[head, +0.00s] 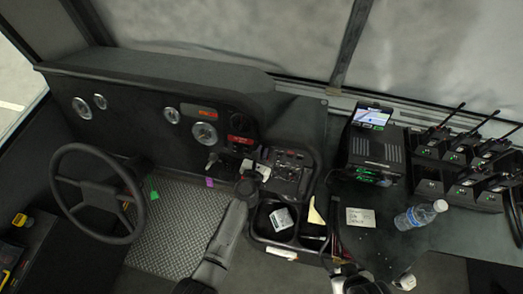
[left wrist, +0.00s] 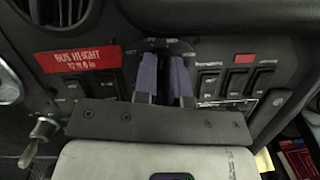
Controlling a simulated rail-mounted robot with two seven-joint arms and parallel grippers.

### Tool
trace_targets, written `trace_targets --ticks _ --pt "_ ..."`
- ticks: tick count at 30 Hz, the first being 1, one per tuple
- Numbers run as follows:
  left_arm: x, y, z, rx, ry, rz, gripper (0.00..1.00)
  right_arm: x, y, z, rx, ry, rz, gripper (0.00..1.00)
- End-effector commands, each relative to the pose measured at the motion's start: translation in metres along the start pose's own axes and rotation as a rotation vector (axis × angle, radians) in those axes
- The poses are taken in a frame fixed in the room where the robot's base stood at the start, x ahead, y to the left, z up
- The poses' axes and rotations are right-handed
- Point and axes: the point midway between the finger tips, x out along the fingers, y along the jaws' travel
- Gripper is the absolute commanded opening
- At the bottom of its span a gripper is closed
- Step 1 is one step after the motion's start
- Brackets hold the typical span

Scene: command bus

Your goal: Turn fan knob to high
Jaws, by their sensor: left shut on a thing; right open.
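The black dash panel (head: 292,157) with rows of switches is right of the steering wheel. My left gripper (head: 262,168) reaches its left part. In the left wrist view, my left gripper's two purple-padded fingers (left wrist: 165,62) are close together against the panel between two groups of black rocker switches. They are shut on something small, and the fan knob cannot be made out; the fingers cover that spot. Its setting cannot be read. My right gripper (head: 337,245) is low in the head view, open, away from the panel, and partly cut off.
A red "BUS HEIGHT" label (left wrist: 80,58) and a metal toggle lever (left wrist: 40,135) are left of the fingers. A steering wheel (head: 97,193) is at left. A radio unit (head: 375,150), a water bottle (head: 420,214) and a note card (head: 360,217) are on the right counter.

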Motion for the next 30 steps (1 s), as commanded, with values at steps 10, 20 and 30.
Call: trace_targets --ticks 10,20,30 --pt "-0.001 0.001 0.0 0.32 0.003 -0.077 0.0 -0.015 0.003 -0.004 -0.009 -0.001 0.007 0.43" --pt "0.0 0.001 0.0 0.623 0.003 -0.151 0.0 -0.028 0.004 -0.008 -0.009 -0.001 0.007 0.43" --pt "-0.001 0.0 -0.001 0.884 0.002 -0.215 0.0 -0.038 0.002 -0.012 -0.002 0.0 0.002 0.43"
